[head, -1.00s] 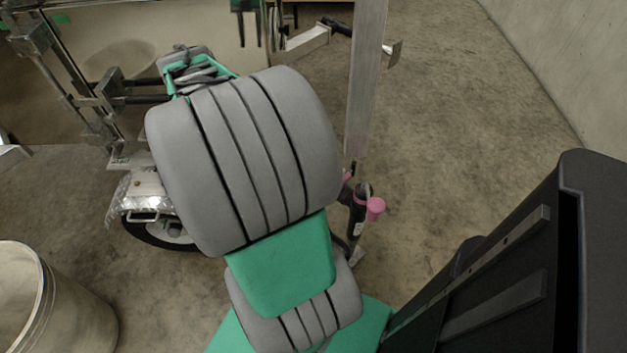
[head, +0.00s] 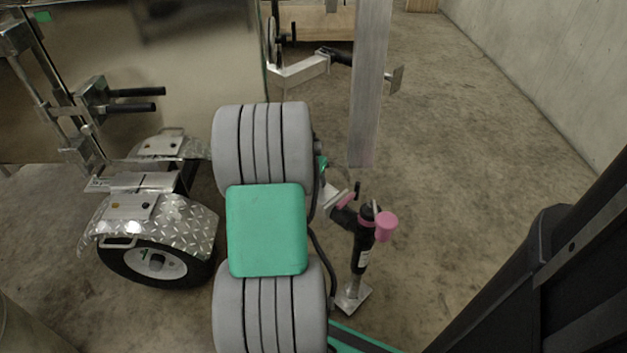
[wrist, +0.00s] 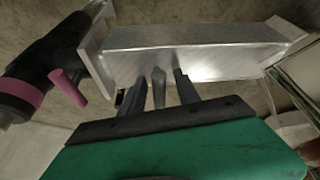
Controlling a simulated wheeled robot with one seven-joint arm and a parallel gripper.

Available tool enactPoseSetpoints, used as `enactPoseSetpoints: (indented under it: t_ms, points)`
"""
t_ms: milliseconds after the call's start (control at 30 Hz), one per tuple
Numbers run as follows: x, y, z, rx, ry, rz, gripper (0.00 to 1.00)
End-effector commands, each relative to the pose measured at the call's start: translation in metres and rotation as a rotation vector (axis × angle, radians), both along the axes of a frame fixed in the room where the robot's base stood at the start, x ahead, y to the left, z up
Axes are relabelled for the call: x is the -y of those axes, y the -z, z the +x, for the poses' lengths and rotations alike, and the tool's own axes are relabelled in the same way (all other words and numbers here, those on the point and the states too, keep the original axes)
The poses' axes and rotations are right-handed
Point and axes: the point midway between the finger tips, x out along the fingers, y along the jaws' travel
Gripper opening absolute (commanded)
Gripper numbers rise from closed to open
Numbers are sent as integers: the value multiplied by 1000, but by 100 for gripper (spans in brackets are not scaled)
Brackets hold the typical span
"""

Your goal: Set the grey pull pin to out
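A grey pin-like piece (wrist: 158,90), apparently the grey pull pin, stands against the side of an aluminium beam (wrist: 200,52) in the wrist view. My gripper (wrist: 153,80) is open, with one finger on each side of this piece. Gaps show between the piece and both fingers. I cannot tell whether the pin is in or out. In the head view my own arm hides the gripper and the pin.
A black jack with a pink cap (head: 386,226) stands just right of my arm on a foot plate; it also shows at the left of the wrist view (wrist: 40,55). An upright aluminium post (head: 369,85) rises behind it. A trailer wheel and chequer-plate fender (head: 180,225) are at left.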

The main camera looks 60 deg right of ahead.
Motion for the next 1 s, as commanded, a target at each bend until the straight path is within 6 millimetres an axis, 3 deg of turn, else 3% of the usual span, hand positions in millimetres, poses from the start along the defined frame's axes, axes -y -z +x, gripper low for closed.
enactPoseSetpoints:
  t_ms: [167, 600, 1000]
  points:
    - [0, -1, 0, 1, 0, 0, 37]
    - [0, -1, 1, 1, -3, -1, 1]
    - [-1, -1, 3, 3, -7, -1, 0]
